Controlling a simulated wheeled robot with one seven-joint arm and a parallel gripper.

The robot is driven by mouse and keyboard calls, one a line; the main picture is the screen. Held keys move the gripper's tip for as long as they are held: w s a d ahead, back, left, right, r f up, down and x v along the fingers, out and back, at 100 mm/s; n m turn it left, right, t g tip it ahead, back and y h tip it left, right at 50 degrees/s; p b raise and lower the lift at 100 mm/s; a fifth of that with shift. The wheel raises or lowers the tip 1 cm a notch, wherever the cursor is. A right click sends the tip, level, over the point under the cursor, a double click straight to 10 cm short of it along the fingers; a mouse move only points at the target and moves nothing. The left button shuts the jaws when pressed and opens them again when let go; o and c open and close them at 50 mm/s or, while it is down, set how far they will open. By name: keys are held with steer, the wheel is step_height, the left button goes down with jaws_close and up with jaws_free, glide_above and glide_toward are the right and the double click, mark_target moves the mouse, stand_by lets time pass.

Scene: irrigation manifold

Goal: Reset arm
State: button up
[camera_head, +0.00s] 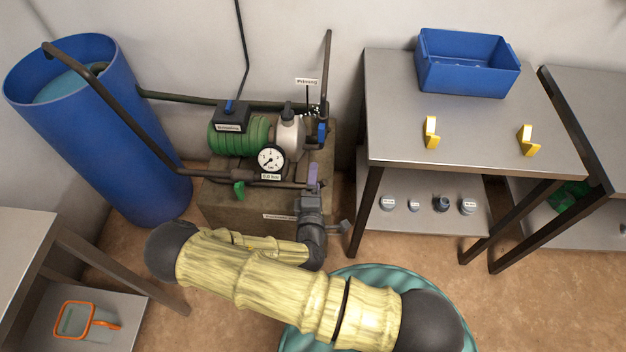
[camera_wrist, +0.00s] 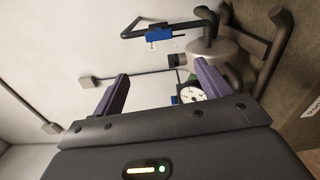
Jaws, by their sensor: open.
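My gripper (camera_wrist: 162,88) shows in the wrist view with its two purple fingers spread apart and nothing between them. Beyond the fingers are the pump's pale housing and the pressure gauge (camera_wrist: 191,95). In the head view my yellowish arm crosses the lower middle, and my gripper (camera_head: 314,180) is near the right end of the pump, partly seen as a purple finger beside the pipework. The green pump (camera_head: 232,140) stands on a block, with the white-faced gauge (camera_head: 271,159) in front. From the head view I cannot tell whether the gripper touches anything.
A tall blue barrel (camera_head: 120,150) stands left of the pump, with dark pipes between. A metal table (camera_head: 400,100) at right bears a blue bin (camera_head: 466,76) and two yellow brackets (camera_head: 431,133). Small grey fittings (camera_head: 441,204) sit on its lower shelf.

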steer(key=shift+w+d, duration=0.1)
steer(key=shift+d, duration=0.2)
steer(key=d+f+m+g+h, duration=0.2)
steer(key=d+m+g, duration=0.3)
steer(key=m+g, duration=0.6)
steer(key=s+d+r+m+g+y, duration=0.1)
steer(key=s+d+r+m, duration=0.2)
steer(key=r, duration=0.4)
steer(key=s+d+r+m+g+y, duration=0.2)
steer(key=s+d+r, duration=0.1)
steer(key=s+r, duration=0.25)
steer(key=s+d+r+m+g+y, duration=0.1)
steer(key=s+d+r+m, duration=0.15)
steer(key=r, duration=0.55)
step_height(320, 180, up, 13)
steer(key=p, duration=1.3)
steer(key=shift+s+a+n+p, duration=0.25)
steer(key=shift+s+n+p, duration=0.1)
steer(key=shift+n+p, duration=0.1)
